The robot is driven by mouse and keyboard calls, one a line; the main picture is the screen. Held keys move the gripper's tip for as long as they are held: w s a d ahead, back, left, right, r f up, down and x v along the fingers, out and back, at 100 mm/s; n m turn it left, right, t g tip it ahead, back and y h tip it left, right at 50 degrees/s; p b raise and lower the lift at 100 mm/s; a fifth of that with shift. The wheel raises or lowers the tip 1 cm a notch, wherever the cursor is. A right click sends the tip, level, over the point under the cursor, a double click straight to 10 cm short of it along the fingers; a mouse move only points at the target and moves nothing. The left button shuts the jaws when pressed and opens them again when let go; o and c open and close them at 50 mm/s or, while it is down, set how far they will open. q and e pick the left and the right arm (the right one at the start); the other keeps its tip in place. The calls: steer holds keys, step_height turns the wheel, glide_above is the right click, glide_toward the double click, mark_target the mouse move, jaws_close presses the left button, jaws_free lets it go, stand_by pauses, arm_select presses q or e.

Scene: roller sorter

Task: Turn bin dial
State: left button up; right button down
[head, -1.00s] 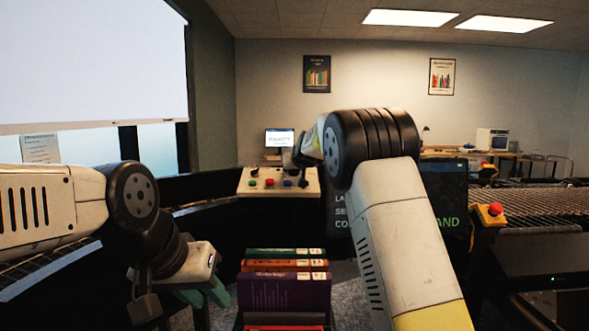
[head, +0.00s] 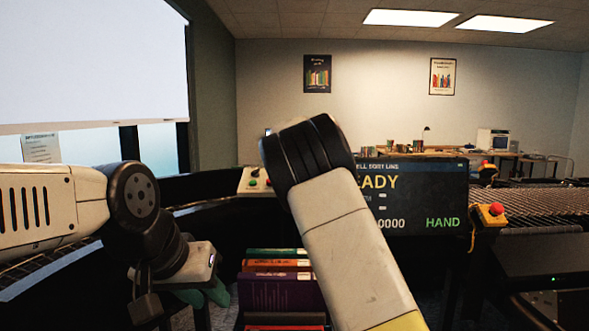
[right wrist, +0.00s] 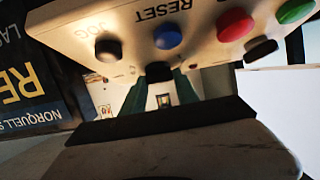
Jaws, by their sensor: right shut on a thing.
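The cream control panel (head: 250,181) stands ahead in the head view, mostly hidden behind my right arm. In the right wrist view the panel (right wrist: 120,28) appears turned over, with a black JOG button (right wrist: 108,50), a blue RESET button (right wrist: 168,36), a red button (right wrist: 235,24) and a green button (right wrist: 295,11). A black dial (right wrist: 159,71) sits at the panel's edge between the teal fingers of my right gripper (right wrist: 160,88), which is shut on it. The head view hides this gripper. My left gripper (head: 205,295) hangs low at the left, empty, its teal fingers apart.
A dark screen (head: 425,200) showing HAND stands right of my right arm. Several books (head: 280,290) are stacked below the panel. A red emergency button (head: 495,209) on a yellow box and a roller conveyor (head: 545,203) are at the right.

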steer(key=c, duration=0.9)
jaws_free()
steer(key=shift+f, duration=0.15)
steer(key=shift+s, duration=0.1)
steer(key=shift+s+r, duration=0.3)
steer(key=v, duration=0.7)
